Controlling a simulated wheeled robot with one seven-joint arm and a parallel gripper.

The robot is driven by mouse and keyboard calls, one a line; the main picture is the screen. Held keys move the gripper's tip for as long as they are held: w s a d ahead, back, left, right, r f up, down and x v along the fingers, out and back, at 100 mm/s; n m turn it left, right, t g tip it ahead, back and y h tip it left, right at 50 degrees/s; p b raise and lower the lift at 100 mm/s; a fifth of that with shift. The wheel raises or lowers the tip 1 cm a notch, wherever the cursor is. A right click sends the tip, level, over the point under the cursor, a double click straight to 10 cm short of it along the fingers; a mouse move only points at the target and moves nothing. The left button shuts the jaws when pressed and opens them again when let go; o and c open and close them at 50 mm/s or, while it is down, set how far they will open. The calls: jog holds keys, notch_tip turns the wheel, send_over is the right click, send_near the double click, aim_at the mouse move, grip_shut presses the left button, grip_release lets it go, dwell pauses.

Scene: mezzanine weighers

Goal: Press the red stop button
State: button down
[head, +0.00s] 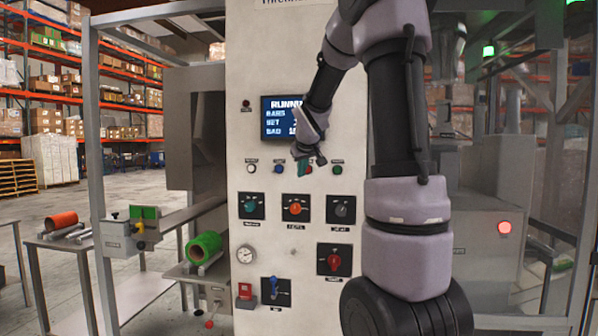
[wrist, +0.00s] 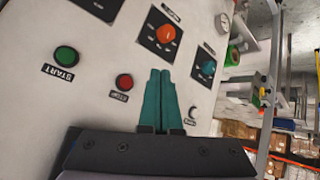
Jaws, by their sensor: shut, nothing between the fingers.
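The red stop button (wrist: 125,81) shows in the wrist view on the pale control panel, with a dark label beside it that seems to read STOP. My gripper (wrist: 160,72) has its two teal fingers together, with nothing between them. In that view the fingers lie just right of the red button, apart from it in the picture; I cannot tell how far the tips are from the panel. In the head view my gripper (head: 304,168) is in front of the button row and covers most of the red button.
The green START button (wrist: 66,56) sits beyond the red one. In the head view, a blue button (head: 279,169) and a white button (head: 252,169) are to the left. Rotary knobs, including an orange-red one (head: 295,208), sit below; a lit screen (head: 282,118) is above.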

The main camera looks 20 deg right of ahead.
aim_at(308, 170)
dwell(0.3)
jog(key=w+d, duration=0.5)
jog(key=w, duration=0.2)
jog(key=shift+w, duration=0.15)
dwell(2.1)
jog(key=shift+w+d, duration=0.2)
jog(key=shift+w, duration=0.1)
jog(key=shift+w+d, duration=0.2)
jog(key=shift+w, duration=0.2)
dwell(0.6)
jog(key=shift+s, duration=0.1)
jog(key=shift+s+a, duration=0.45)
jog(key=shift+s, duration=0.15)
dwell(0.3)
